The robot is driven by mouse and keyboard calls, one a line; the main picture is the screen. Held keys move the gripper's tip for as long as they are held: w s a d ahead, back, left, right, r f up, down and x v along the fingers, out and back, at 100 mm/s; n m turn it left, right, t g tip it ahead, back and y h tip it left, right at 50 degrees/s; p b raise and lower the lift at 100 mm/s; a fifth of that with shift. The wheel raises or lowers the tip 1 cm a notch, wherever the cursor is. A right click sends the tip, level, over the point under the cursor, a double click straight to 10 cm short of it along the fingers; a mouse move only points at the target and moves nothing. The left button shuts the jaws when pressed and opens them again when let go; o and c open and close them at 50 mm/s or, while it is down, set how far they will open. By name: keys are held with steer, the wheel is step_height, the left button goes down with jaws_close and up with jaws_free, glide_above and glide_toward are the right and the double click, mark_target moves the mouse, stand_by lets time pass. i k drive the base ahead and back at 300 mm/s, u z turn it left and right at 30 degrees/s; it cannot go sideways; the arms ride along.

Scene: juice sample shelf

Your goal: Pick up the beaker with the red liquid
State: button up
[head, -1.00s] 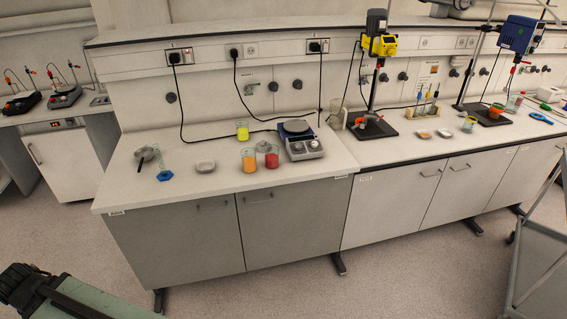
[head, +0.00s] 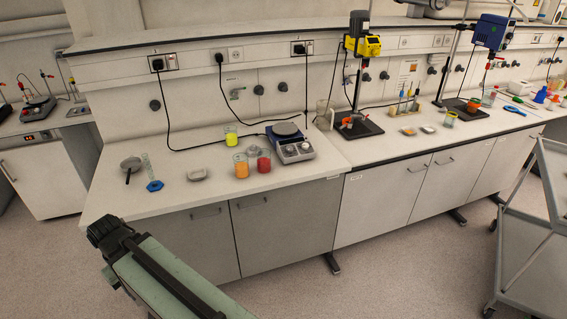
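The beaker with the red liquid (head: 264,162) stands upright on the left bench, near the front edge. A beaker with orange liquid (head: 241,166) stands just to its left, and a beaker with yellow-green liquid (head: 231,137) stands farther back. My gripper (head: 103,229) is at the end of my green arm at the lower left, in front of the bench and well to the left of the red beaker. It touches none of the beakers. Its fingers are too dark and small to tell whether they are open or shut.
A hotplate stirrer (head: 291,143) stands right of the red beaker. A small white dish (head: 197,174) and a cylinder with a blue foot (head: 154,185) stand to the left. A grey trolley (head: 530,215) is at the far right. The floor before the cabinets is clear.

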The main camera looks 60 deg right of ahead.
mark_target(264, 161)
steer(key=z, duration=0.15)
steer(key=i, duration=1.5)
steer(key=u, duration=0.05)
